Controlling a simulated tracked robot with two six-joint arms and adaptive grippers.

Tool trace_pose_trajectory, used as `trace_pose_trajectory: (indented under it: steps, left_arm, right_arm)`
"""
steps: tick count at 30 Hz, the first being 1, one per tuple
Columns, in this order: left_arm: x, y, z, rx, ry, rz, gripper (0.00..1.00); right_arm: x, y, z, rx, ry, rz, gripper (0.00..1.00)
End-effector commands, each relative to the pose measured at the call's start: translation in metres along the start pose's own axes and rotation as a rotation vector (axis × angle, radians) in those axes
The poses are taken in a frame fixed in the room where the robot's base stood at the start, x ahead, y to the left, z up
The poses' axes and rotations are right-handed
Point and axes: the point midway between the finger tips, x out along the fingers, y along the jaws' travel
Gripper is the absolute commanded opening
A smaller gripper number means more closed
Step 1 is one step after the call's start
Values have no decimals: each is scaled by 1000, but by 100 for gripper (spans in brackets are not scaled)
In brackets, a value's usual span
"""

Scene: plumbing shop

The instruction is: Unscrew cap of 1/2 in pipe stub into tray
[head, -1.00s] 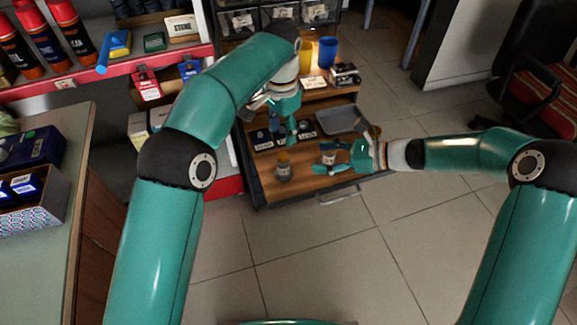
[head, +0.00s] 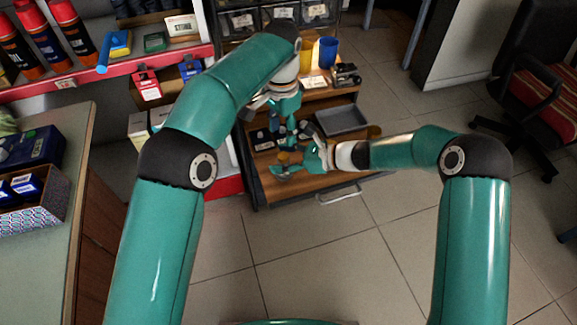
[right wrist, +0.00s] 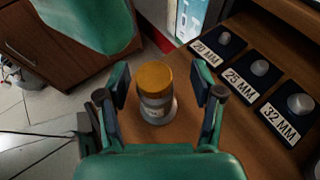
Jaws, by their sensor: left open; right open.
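A short grey pipe stub (right wrist: 157,108) with an orange-yellow cap (right wrist: 154,77) stands upright on the wooden bench top in the right wrist view. Its label is too small to read. The cap also shows in the head view (head: 283,157). My right gripper (right wrist: 160,90) is open, with one finger on each side of the stub and visible gaps between. In the head view, my right gripper (head: 284,163) is low at the stub. A grey tray (head: 342,121) sits at the back right.
Black plates marked 20 MM (right wrist: 217,45), 25 MM (right wrist: 254,77) and 32 MM (right wrist: 292,112) carry round grey pieces on the bench. A blue cup (head: 327,51) stands on the shelf behind. Red shelving (head: 100,78) is on the left.

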Motion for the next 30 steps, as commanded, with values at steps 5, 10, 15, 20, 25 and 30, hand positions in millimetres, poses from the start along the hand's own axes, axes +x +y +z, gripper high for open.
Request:
trace_pose_trajectory:
  steps: [5, 10, 15, 20, 25, 30]
  left_arm:
    - [0, 0, 0, 0, 0, 0, 50]
    - [0, 0, 0, 0, 0, 0, 50]
    - [0, 0, 0, 0, 0, 0, 50]
    - [0, 0, 0, -1, 0, 0, 50]
    - [0, -1, -1, -81, 1, 0, 50]
    - [-1, -2, -3, -270, 0, 0, 50]
  right_arm:
    - [0, 0, 0, 0, 0, 0, 48]
    - [0, 0, 0, 0, 0, 0, 20]
    - [0, 0, 0, 0, 0, 0, 0]
    - [-1, 0, 0, 0, 1, -1, 0]
    - [-1, 0, 0, 0, 1, 0, 0]
    - [0, 0, 0, 0, 1, 0, 0]
